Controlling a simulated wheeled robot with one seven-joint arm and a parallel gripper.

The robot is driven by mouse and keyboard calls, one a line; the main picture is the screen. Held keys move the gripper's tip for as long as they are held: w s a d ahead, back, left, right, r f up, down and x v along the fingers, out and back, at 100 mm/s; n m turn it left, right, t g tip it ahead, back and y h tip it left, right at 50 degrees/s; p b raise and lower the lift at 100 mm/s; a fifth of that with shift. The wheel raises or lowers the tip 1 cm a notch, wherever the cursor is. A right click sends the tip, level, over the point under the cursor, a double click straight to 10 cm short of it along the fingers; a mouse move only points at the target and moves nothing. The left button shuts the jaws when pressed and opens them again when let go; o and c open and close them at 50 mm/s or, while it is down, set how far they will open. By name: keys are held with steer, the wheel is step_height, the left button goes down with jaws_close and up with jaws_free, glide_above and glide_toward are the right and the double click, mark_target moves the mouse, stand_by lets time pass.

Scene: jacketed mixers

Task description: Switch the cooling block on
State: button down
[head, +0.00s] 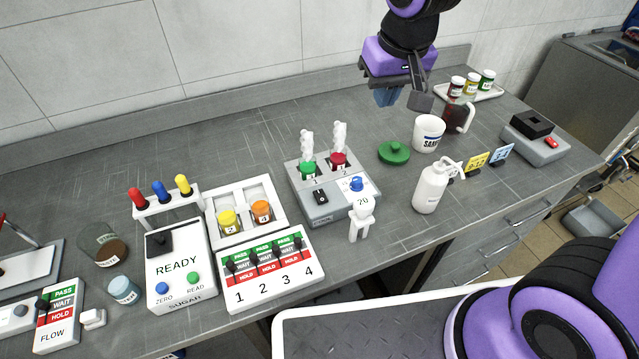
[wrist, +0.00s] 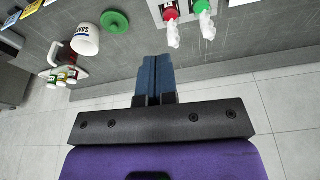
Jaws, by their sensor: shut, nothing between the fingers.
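My gripper (head: 386,97) is in the air above the back of the bench, well left of this unit, touching nothing. Its blue fingers (wrist: 154,75) are together and empty in the wrist view.
Near my gripper are a dark jug (head: 458,115), a white mug (head: 428,134), a green lid (head: 394,153) and a tray of jars (head: 470,92). The back left bench is clear.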

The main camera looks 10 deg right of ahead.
steer(key=n+g, duration=0.1)
glide_above(319, 190)
steer(key=s, duration=0.2)
step_height(319, 190, down, 11)
steer(key=shift+s+d, duration=0.15)
steer(key=shift+d, duration=0.15)
steer(key=shift+f, duration=0.1)
steer(key=f, duration=0.4)
steer(key=w+f, duration=0.1)
steer(key=f, duration=0.8)
steer(key=shift+w+a+f, duration=0.3)
steer(key=shift+w+f, duration=0.1)
